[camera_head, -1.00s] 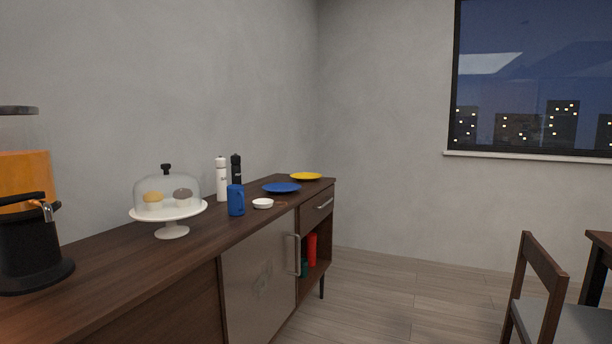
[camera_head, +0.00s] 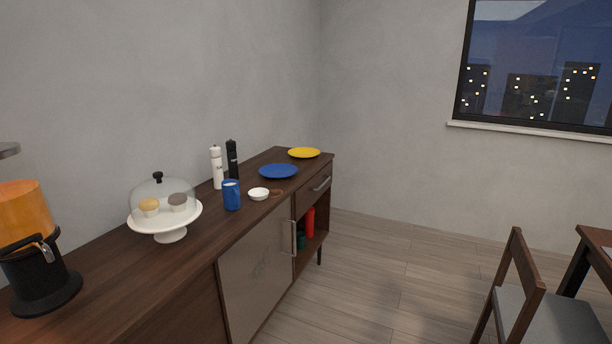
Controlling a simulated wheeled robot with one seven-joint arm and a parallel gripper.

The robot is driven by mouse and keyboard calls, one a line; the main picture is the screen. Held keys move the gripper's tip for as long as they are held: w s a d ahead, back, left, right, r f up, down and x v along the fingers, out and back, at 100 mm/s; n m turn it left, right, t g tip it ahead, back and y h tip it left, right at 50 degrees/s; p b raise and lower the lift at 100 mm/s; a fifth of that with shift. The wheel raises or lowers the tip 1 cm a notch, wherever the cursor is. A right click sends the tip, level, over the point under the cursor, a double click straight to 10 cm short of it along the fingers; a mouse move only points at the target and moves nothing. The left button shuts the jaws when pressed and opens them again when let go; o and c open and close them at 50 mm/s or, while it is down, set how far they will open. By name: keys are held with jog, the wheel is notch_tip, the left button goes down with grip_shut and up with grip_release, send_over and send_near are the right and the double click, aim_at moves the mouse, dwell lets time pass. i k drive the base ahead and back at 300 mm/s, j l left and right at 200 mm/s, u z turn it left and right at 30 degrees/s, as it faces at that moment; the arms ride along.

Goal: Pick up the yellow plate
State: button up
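The yellow plate (camera_head: 304,153) lies flat at the far end of the dark wooden sideboard (camera_head: 112,262), near its back right corner. A blue plate (camera_head: 278,171) lies just in front of it, a little to the left and apart from it. Nothing rests on the yellow plate. My gripper is not in view.
On the sideboard stand a juice dispenser (camera_head: 34,250), a domed cake stand (camera_head: 165,218), white (camera_head: 217,167) and black (camera_head: 232,160) mills, a blue mug (camera_head: 231,195) and a small white bowl (camera_head: 258,194). A chair (camera_head: 530,290) is at right. Floor (camera_head: 390,262) between is clear.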

aim_at(303, 153)
jog(key=i, duration=1.95)
jog(key=i+j+z, duration=0.1)
jog(key=i, duration=1.8)
jog(key=i+j+z, duration=0.1)
jog(key=i, duration=0.35)
